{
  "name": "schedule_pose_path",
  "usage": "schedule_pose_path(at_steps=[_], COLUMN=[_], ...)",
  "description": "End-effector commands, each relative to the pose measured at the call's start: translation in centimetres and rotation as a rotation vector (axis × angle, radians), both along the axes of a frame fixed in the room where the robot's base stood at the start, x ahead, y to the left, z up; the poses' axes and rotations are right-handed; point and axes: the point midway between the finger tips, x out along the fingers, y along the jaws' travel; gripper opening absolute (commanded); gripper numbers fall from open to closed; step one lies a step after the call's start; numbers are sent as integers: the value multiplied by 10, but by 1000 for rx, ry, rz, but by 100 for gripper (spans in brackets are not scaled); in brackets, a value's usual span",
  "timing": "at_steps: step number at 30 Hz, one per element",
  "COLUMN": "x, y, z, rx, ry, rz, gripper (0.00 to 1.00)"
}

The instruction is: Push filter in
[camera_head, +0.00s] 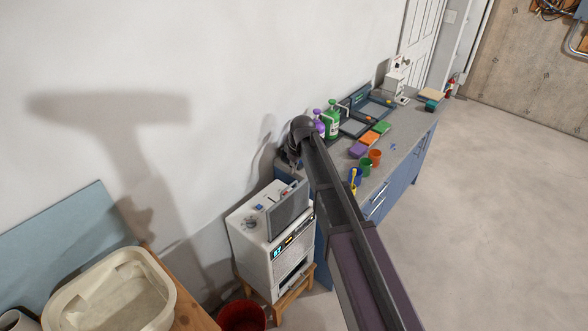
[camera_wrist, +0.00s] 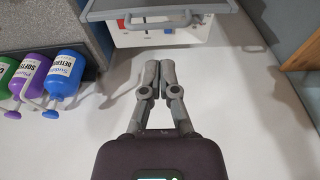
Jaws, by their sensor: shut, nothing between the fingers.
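A white boxy appliance (camera_head: 276,257) with a lit front display stands on a small wooden stand. A flat grey panel, apparently the filter (camera_head: 288,209), stands upright at its top and sticks up above the casing. In the wrist view the filter (camera_wrist: 150,10) is at the top edge, with the appliance's white top (camera_wrist: 165,38) and its controls just below it. My gripper (camera_wrist: 160,64) has its fingers together and empty, pointing toward the appliance with a gap between the tips and it. In the head view my arm mostly hides the gripper.
A grey-topped workbench (camera_head: 408,126) with bottles, cups and coloured blocks stands to the right. Several bottles (camera_wrist: 50,80) are at the left of the wrist view. A red bucket (camera_head: 242,317) and a cream basin (camera_head: 112,292) are to the left. The floor at right is clear.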

Motion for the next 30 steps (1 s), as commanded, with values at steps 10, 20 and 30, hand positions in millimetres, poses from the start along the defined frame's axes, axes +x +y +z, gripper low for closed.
schedule_pose_path(at_steps=[10, 20, 30], x=[3, 6, 9], y=[5, 9, 13], z=[-31, -57, -77], rx=[0, 0, 0], ry=[0, 0, 0], rz=[0, 0, 0], gripper=[0, 0, 0])
